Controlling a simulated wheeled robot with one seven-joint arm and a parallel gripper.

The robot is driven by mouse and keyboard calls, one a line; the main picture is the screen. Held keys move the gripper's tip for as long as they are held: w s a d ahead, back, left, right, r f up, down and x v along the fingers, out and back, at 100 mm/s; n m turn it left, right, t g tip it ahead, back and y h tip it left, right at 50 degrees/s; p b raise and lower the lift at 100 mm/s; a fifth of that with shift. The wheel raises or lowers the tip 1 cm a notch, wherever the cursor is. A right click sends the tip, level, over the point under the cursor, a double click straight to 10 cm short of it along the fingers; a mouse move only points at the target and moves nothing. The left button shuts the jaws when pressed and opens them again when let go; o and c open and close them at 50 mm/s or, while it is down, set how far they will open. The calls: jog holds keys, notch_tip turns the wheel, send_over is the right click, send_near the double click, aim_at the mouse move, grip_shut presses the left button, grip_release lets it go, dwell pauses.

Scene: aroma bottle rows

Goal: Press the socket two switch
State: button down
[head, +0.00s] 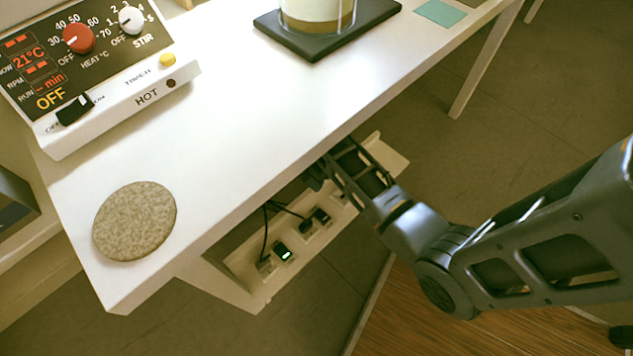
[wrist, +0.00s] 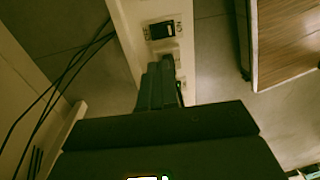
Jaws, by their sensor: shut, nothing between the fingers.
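The socket strip (head: 240,277) is a pale rail under the bench's front edge. In the head view it bears a switch lit green (head: 283,252) and a dark switch (head: 321,216) to its upper right. Cords run into it. My gripper (head: 316,177) is beside the strip near the bench edge, partly hidden. In the wrist view my gripper (wrist: 161,67) is shut and empty, its fingers over the pale strip. A black rocker switch (wrist: 162,30) shows just past the fingertips; I cannot tell whether they touch anything. I cannot read which switch is socket two.
The white bench (head: 230,110) overhangs the strip. On it are a hot plate controller (head: 100,75), a round speckled mat (head: 135,220) and a vessel on a dark base (head: 330,38). Black cords (wrist: 62,75) hang left of my gripper in the wrist view.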

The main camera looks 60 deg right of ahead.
jog(key=shift+s+d+r+t+y+p, duration=0.1)
jog(key=shift+s+d+t+y+p, duration=0.3)
jog(key=shift+s+d+y, duration=0.45)
jog(key=shift+s+d+r+t+y+p, duration=0.1)
jog(key=shift+s+d+t+y+p, duration=0.25)
jog(key=shift+s+d+y, duration=0.45)
jog(key=shift+s+a, duration=0.1)
jog(key=shift+a, duration=0.1)
jog(key=shift+f, duration=0.1)
jog(key=b, duration=0.6)
send_over(324, 219)
jog(key=d, duration=0.1)
notch_tip(324, 219, down, 12)
jog(key=shift+d+f, duration=0.1)
jog(key=shift+f, duration=0.05)
jog(key=shift+s+f, duration=0.1)
jog(key=shift+f, duration=0.5)
